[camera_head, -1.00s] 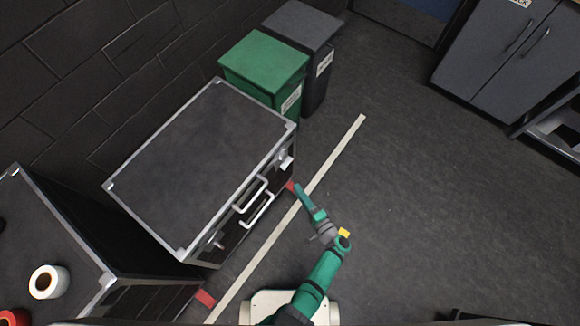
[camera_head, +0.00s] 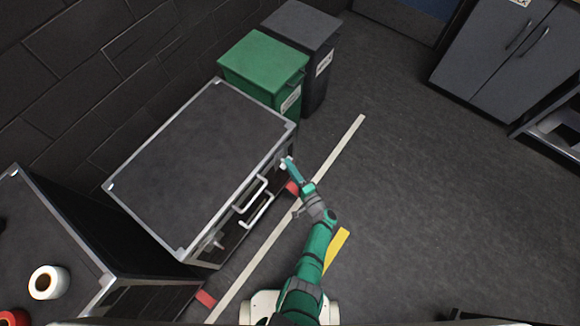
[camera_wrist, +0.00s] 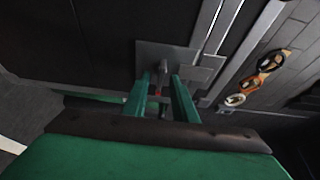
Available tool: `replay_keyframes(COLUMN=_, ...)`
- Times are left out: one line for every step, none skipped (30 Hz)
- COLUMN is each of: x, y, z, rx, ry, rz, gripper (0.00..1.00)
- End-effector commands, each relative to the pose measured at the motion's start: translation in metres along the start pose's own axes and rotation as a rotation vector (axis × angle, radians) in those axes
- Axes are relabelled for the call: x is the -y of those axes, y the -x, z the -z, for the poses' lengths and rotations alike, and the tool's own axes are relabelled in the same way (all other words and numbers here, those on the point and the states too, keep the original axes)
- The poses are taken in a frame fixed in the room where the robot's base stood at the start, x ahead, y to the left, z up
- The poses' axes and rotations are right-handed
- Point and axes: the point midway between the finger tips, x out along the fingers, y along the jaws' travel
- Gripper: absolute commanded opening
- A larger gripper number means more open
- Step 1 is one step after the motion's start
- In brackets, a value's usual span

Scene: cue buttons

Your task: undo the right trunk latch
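The trunk (camera_head: 195,165) is a large dark case with silver edges, standing closed left of centre in the head view. Its right latch (camera_head: 285,164) is a small pale fitting near the right end of the front; the left latch (camera_head: 214,243) is near the other end. In the wrist view the right latch shows as a grey plate (camera_wrist: 205,62) with a small lever (camera_wrist: 163,68). My gripper (camera_wrist: 160,82) is open at the latch, one green finger on each side of the lever. I cannot tell whether they touch it. In the head view my gripper (camera_head: 288,165) partly covers the latch.
Two white handles (camera_head: 256,200) stick out from the trunk's front between the latches. A green bin (camera_head: 262,65) and a dark grey bin (camera_head: 305,25) stand behind it. A dark cabinet with a white roll (camera_head: 48,282) is at left. The floor (camera_head: 420,190) at right is clear.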

Motion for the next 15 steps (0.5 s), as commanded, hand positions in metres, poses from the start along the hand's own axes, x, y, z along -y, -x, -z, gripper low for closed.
replay_keyframes(x=0.0002, y=-0.0021, z=-0.0005, rx=0.002, ry=0.001, rz=0.0, gripper=0.25)
replay_keyframes(x=0.0002, y=-0.0028, z=-0.0007, rx=0.002, ry=0.001, rz=0.0, gripper=0.25)
replay_keyframes(x=0.0002, y=-0.0034, z=-0.0009, rx=0.002, ry=0.001, rz=0.0, gripper=0.25)
replay_keyframes(x=0.0001, y=-0.0036, z=-0.001, rx=0.002, ry=0.001, rz=-0.001, gripper=0.25)
replay_keyframes(x=0.0002, y=-0.0037, z=-0.0011, rx=0.003, ry=0.001, rz=0.0, gripper=0.25)
replay_keyframes(x=0.0001, y=-0.0036, z=-0.0012, rx=0.003, ry=0.001, rz=-0.001, gripper=0.25)
replay_keyframes(x=0.0002, y=-0.0036, z=-0.0012, rx=0.003, ry=0.001, rz=0.0, gripper=0.25)
replay_keyframes(x=0.0002, y=-0.0036, z=-0.0013, rx=0.003, ry=0.001, rz=-0.001, gripper=0.25)
replay_keyframes(x=0.0002, y=-0.0036, z=-0.0013, rx=0.003, ry=0.001, rz=0.0, gripper=0.25)
replay_keyframes(x=0.0002, y=-0.0037, z=-0.0015, rx=0.003, ry=0.001, rz=0.0, gripper=0.18)
replay_keyframes(x=0.0002, y=-0.0038, z=-0.0016, rx=0.004, ry=0.001, rz=0.0, gripper=0.11)
replay_keyframes(x=0.0001, y=-0.0038, z=-0.0017, rx=0.004, ry=0.001, rz=-0.001, gripper=0.01)
replay_keyframes(x=0.0001, y=-0.0037, z=-0.0017, rx=0.004, ry=0.001, rz=-0.001, gripper=0.0)
replay_keyframes(x=0.0001, y=-0.0036, z=-0.0017, rx=0.004, ry=0.001, rz=-0.001, gripper=0.0)
replay_keyframes(x=0.0, y=-0.0035, z=-0.0016, rx=0.004, ry=0.001, rz=-0.001, gripper=0.0)
